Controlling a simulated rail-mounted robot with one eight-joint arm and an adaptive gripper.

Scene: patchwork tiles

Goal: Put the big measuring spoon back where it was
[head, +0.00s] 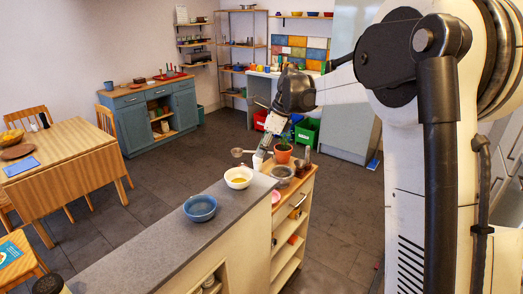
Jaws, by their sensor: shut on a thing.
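The big measuring spoon (238,152) shows as a small dark round bowl with a short handle, to the left of my gripper. My gripper (259,158) hangs down from my arm near the far end of the grey counter. It is shut on the spoon's handle, and the spoon's bowl sticks out to the left, above and behind a white bowl. The fingertips are small in this view and the exact grip is hard to see.
The white bowl (238,184) with yellow contents and a blue bowl (201,214) stand on the grey counter (165,250). A potted plant (283,154) and a grey bowl (282,180) stand close right of my gripper. A wooden table (85,155) is far left; dark floor lies between.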

